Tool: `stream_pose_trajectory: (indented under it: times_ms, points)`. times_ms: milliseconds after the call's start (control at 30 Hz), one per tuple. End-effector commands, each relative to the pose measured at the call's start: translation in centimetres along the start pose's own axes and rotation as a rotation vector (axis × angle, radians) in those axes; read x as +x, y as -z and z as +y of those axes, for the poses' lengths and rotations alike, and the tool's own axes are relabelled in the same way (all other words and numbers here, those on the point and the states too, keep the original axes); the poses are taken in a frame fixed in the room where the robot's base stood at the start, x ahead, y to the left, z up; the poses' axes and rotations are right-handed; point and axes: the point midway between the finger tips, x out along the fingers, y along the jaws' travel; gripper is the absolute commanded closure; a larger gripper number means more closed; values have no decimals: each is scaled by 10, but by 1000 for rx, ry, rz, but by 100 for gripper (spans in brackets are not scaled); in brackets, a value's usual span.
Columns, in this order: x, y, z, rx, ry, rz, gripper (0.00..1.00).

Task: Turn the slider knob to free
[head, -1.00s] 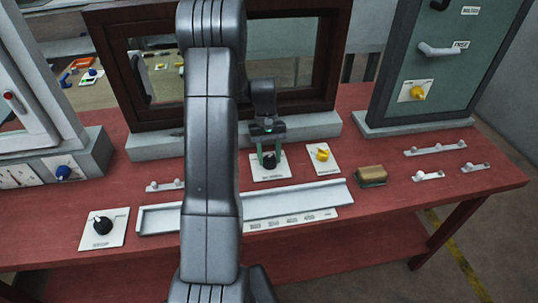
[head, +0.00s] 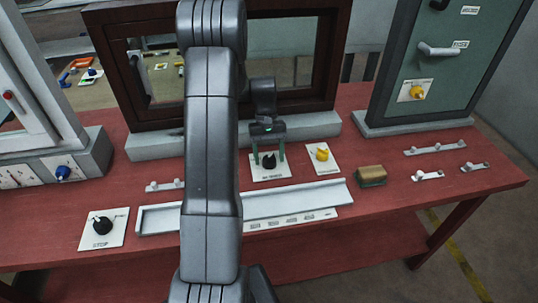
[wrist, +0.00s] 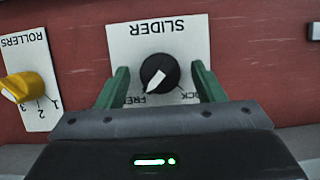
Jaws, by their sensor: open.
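The slider knob (wrist: 158,76) is a round black dial with a white pointer. It sits on a white plate (wrist: 140,38) marked SLIDER, which appears upside down in the wrist view. The pointer slants to the lower left, toward the partly hidden FREE label (wrist: 155,99); the LOCK label (wrist: 190,96) is on the other side. My gripper (wrist: 158,82) is open, with one green finger on each side of the knob and gaps between. In the head view, the knob (head: 269,160) lies between the fingers of my gripper (head: 269,162).
A yellow knob (wrist: 28,87) on the ROLLERS plate is close by, left in the wrist view and right in the head view. A pale rail (head: 290,199) lies in front. A wooden frame (head: 335,70) stands behind. A brown-and-green block (head: 371,175) sits to the right.

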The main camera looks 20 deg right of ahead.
Motion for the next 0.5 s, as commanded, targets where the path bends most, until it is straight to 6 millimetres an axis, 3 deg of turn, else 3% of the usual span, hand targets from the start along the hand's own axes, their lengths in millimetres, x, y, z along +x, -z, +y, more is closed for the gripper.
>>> stream_pose_trajectory:
  times_ms: [500]
  points:
    - [-70,1,0,0,-1,3,38]
